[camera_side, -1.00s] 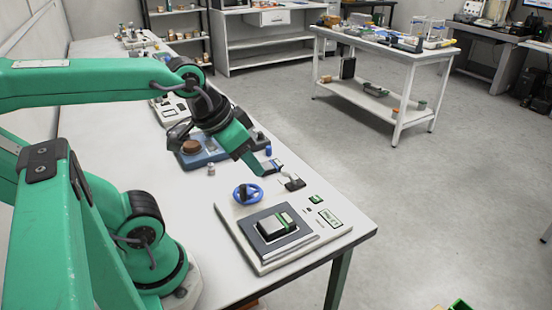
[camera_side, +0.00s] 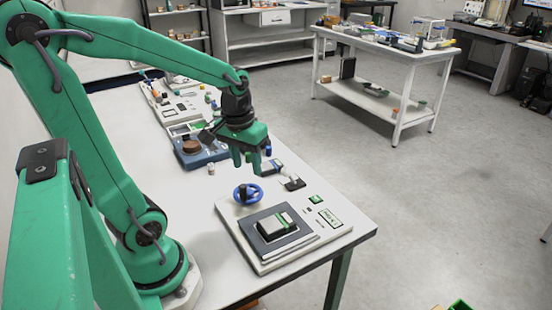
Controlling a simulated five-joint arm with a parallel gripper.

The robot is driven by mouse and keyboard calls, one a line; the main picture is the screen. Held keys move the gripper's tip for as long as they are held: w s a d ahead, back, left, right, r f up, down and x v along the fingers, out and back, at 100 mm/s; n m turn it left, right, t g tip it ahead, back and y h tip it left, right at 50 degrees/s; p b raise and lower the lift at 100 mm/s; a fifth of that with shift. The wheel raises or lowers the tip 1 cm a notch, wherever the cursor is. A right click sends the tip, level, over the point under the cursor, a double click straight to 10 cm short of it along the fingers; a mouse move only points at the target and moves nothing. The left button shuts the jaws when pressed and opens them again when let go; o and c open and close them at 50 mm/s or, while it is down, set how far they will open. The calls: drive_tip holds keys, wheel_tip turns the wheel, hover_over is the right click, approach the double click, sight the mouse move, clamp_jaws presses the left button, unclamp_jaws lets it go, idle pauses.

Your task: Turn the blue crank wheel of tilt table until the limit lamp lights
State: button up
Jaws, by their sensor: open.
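The blue crank wheel (camera_side: 256,198) lies flat at the back left corner of the tilt table, with a dark knob standing on it. The tilt table has a pale base (camera_side: 258,267) and a dark grey plate (camera_side: 302,238) carrying a black block with a green and pale top. My gripper (camera_side: 247,168) points down, open and empty, above and just behind the wheel in the picture, apart from it.
A blue-grey device with a brown round piece (camera_side: 190,146) stands behind the gripper. Small dark and white items (camera_side: 292,183) lie right of the wheel. More instruments line the bench behind. The bench's right edge is close to the tilt table; its front left surface (camera_side: 215,260) is clear.

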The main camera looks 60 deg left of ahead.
sight(242, 186)
drive_tip(key=shift+n+g, duration=0.7)
drive_tip(key=shift+n, duration=0.2)
drive_tip(key=shift+a+f, duration=1.6)
drive_tip(key=shift+f, duration=0.1)
drive_tip(key=shift+f, duration=3.8)
clamp_jaws()
